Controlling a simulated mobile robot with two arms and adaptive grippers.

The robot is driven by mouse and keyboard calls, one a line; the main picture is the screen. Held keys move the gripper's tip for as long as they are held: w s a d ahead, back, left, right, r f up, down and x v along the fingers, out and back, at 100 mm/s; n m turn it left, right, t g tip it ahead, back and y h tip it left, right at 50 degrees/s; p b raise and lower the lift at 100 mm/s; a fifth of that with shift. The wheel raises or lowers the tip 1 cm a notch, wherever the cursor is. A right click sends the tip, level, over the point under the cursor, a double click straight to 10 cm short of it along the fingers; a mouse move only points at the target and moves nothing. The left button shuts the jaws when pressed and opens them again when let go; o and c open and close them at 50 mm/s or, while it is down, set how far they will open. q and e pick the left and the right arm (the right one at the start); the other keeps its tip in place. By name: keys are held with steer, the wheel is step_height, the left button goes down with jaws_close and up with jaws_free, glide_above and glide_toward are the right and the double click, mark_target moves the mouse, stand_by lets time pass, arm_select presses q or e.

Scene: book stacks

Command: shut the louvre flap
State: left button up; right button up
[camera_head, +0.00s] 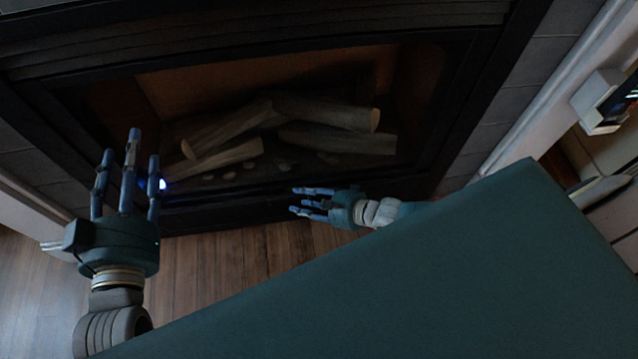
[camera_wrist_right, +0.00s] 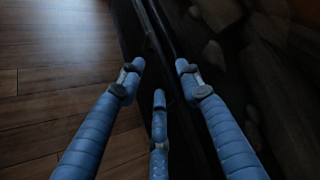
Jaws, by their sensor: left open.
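The fireplace (camera_head: 300,215) has a dark frame. Slatted trim (camera_head: 250,42) runs along its top, and a dark panel (camera_head: 235,212) runs below its opening. I cannot tell which part is the louvre flap or how far it stands open. My left gripper (camera_head: 131,160) is open and empty, its fingers spread in front of the lower left frame. My right gripper (camera_head: 298,200) is in front of the lower panel, fingers pointing left. The right wrist view shows its fingers (camera_wrist_right: 160,76) spread with nothing between them, over the dark lower edge (camera_wrist_right: 150,30). Contact with it is unclear.
Pale logs (camera_head: 325,112) and small stones lie inside the fireplace. The wooden floor (camera_head: 215,265) is clear in front of it. A white trim post (camera_head: 545,95) and a pale device (camera_head: 600,98) stand to the right.

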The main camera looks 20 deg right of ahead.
steer(key=v, duration=0.7)
steer(key=shift+s+r, duration=0.2)
steer(key=shift+s, duration=0.05)
steer(key=shift+d, duration=0.15)
